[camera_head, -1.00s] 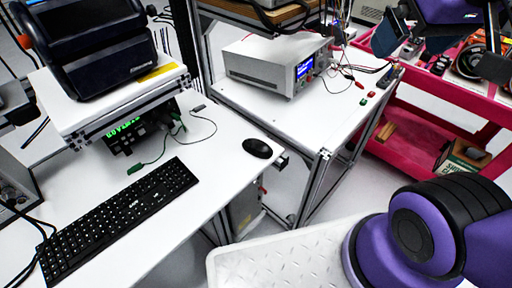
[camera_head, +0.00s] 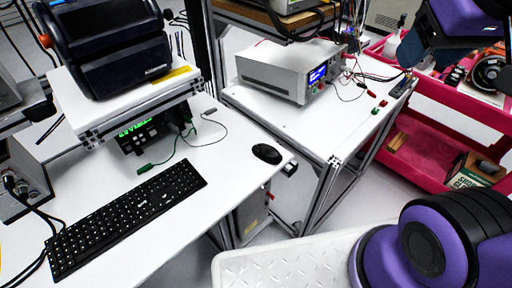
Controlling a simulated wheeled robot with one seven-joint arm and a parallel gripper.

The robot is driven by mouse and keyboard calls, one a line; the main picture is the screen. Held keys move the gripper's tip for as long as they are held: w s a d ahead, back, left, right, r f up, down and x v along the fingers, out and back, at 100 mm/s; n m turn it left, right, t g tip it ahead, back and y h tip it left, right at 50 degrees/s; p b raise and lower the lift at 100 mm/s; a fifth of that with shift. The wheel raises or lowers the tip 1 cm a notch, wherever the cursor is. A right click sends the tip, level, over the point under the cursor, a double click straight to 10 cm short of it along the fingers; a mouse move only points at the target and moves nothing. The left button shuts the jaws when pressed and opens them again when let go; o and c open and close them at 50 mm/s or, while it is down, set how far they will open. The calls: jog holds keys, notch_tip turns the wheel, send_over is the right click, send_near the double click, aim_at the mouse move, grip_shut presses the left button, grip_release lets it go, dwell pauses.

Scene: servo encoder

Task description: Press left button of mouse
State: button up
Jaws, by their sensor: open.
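The black computer mouse (camera_head: 267,153) lies on the white desk (camera_head: 225,165) near its right edge, to the right of the keyboard. Its buttons are too small to make out. My gripper (camera_head: 450,58) shows partly at the top right, dark below my purple arm and cut by the picture edge. It is open, with nothing seen between its fingers. In the picture it is far to the right of the mouse and apart from it.
A black keyboard (camera_head: 127,215) lies left of the mouse. A thin cable with a green clip (camera_head: 146,168) lies behind it. A raised shelf (camera_head: 130,104) bears a dark device. A bench (camera_head: 290,122) with a power supply (camera_head: 292,72) stands behind; a pink cart (camera_head: 430,150) stands right.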

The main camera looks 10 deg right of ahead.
grip_shut()
dwell(1.4)
